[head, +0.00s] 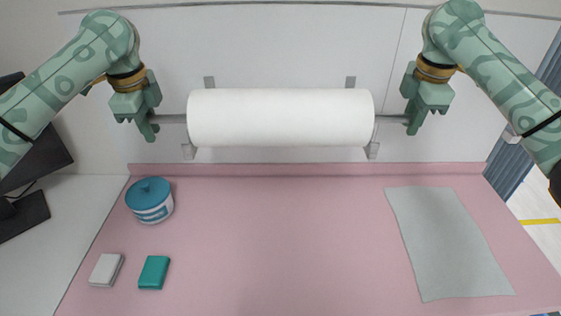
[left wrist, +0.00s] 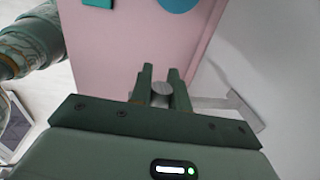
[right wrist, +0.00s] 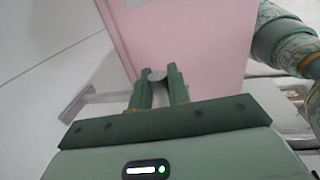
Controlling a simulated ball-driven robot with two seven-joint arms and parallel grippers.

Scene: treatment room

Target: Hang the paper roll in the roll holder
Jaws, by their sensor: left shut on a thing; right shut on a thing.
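The white paper roll (head: 281,117) is level in front of the back wall, with a grey rod end sticking out at each side. The roll holder (head: 372,149) shows as grey brackets on the wall above and below the roll's ends. The roll hides much of it, so I cannot tell whether the rod rests in it. My left gripper (head: 150,124) is shut on the left rod end (left wrist: 161,89). My right gripper (head: 412,118) is shut on the right rod end (right wrist: 157,75).
A pink padded top (head: 280,240) lies below the roll. On it are a blue-lidded tub (head: 150,200), a white box (head: 106,269), a teal box (head: 154,272) and a grey cloth (head: 448,243). A dark monitor (head: 40,150) stands at the far left. The middle is clear.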

